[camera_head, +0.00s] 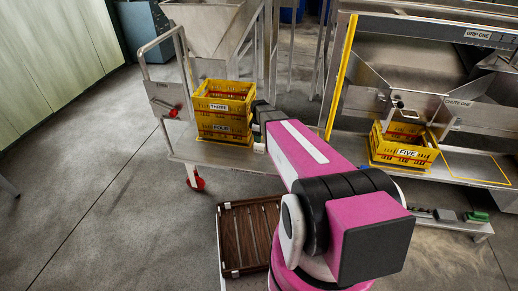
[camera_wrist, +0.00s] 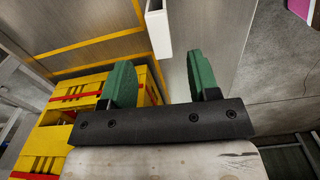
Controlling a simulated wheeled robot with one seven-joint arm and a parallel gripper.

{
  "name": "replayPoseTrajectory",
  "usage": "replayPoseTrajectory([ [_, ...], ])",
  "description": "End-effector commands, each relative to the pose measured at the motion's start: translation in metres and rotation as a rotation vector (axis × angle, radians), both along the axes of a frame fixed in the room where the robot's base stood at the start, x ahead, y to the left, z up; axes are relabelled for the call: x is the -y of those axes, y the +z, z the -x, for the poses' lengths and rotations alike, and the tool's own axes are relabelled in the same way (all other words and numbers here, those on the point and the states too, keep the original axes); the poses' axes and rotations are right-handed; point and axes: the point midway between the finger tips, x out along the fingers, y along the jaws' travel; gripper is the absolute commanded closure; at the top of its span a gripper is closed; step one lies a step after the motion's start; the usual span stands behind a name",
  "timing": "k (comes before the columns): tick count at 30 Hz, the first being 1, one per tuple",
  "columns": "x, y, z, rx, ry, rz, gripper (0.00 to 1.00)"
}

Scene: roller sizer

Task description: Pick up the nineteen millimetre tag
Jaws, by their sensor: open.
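I cannot make out a tag marked nineteen millimetres in either view. My gripper (camera_wrist: 160,72) is open, with its two green fingers apart and nothing held between them. In the wrist view, yellow crates (camera_wrist: 62,110) are beside and behind the left finger. A pale square-ended bar (camera_wrist: 158,30) shows beyond the gap between the fingers. In the head view, the arm reaches toward the cart and the fingertips are hidden; the dark wrist end is just right of the stacked yellow crates labelled THREE (camera_head: 224,97) and FOUR (camera_head: 224,128).
The crates stand on a metal cart (camera_head: 190,148) with a tall handle. A yellow crate labelled FIVE (camera_head: 405,152) sits under a chute at right. Small grey (camera_head: 446,215) and green (camera_head: 477,217) blocks lie on a low rail. A brown slatted crate (camera_head: 250,235) stands below. The left floor is clear.

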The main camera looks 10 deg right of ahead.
Motion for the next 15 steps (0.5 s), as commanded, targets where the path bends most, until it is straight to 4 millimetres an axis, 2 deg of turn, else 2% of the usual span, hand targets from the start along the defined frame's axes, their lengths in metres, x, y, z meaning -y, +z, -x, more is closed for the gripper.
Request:
replayPoseTrajectory([
  [3, 0.000, -0.012, 0.000, -0.001, 0.000, 0.000, 0.45],
  [10, 0.000, -0.022, 0.000, 0.000, -0.001, 0.000, 0.45],
  [15, 0.000, -0.044, -0.001, -0.002, -0.001, 0.000, 0.45],
])
